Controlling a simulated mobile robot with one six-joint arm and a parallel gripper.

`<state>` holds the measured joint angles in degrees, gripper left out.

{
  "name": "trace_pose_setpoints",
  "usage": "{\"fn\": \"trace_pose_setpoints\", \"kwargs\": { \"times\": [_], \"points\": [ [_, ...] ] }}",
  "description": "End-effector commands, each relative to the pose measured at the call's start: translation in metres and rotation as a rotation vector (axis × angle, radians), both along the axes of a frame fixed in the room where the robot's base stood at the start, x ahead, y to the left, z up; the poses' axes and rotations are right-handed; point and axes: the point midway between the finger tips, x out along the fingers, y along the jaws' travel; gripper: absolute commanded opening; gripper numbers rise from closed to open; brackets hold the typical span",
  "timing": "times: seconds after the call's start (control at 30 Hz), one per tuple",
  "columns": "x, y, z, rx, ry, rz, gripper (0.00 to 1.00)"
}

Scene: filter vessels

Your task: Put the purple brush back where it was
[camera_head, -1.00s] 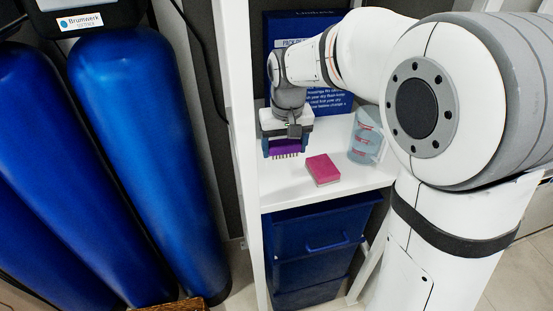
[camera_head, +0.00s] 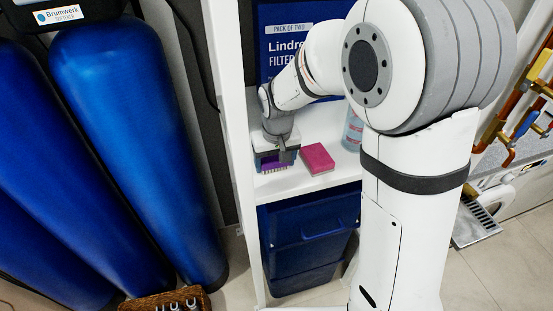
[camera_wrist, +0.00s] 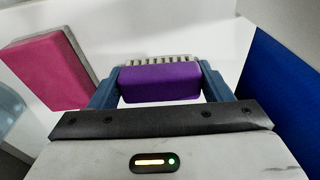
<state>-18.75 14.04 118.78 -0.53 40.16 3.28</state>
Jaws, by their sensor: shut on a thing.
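The purple brush (camera_wrist: 160,83) is between the two blue fingers of my gripper (camera_wrist: 160,88) in the wrist view, with its pale bristles pointing away from the gripper. My gripper (camera_head: 275,160) is shut on the brush. In the head view the purple brush (camera_head: 272,165) shows just under the gripper, low over the left part of the white shelf (camera_head: 305,185). Its bristles are close to the shelf; I cannot tell whether they touch it.
A pink sponge (camera_head: 317,158) lies on the shelf right of the brush; it also shows in the wrist view (camera_wrist: 45,70). A clear bottle (camera_head: 353,132) stands behind it, partly hidden by my arm. A white post (camera_head: 240,150) bounds the shelf's left. Blue drawers (camera_head: 310,235) are below.

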Motion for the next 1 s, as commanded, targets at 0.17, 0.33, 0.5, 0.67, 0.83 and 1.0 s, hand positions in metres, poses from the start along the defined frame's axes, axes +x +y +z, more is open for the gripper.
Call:
{"fn": "trace_pose_setpoints", "kwargs": {
  "times": [0.17,0.33,0.5,0.67,0.83,1.0],
  "points": [
    [0.0,0.0,0.0,0.0,-0.001,0.0,0.37],
    [0.0,0.0,-0.003,0.0,-0.001,0.001,0.77],
    [0.0,0.001,-0.003,0.0,-0.001,0.001,0.91],
    [0.0,0.001,-0.003,0.0,-0.001,0.001,0.94],
    [0.0,0.001,0.001,0.0,-0.001,0.001,0.94],
    [-0.001,0.001,0.02,0.003,-0.007,0.002,0.94]
  ]
}}
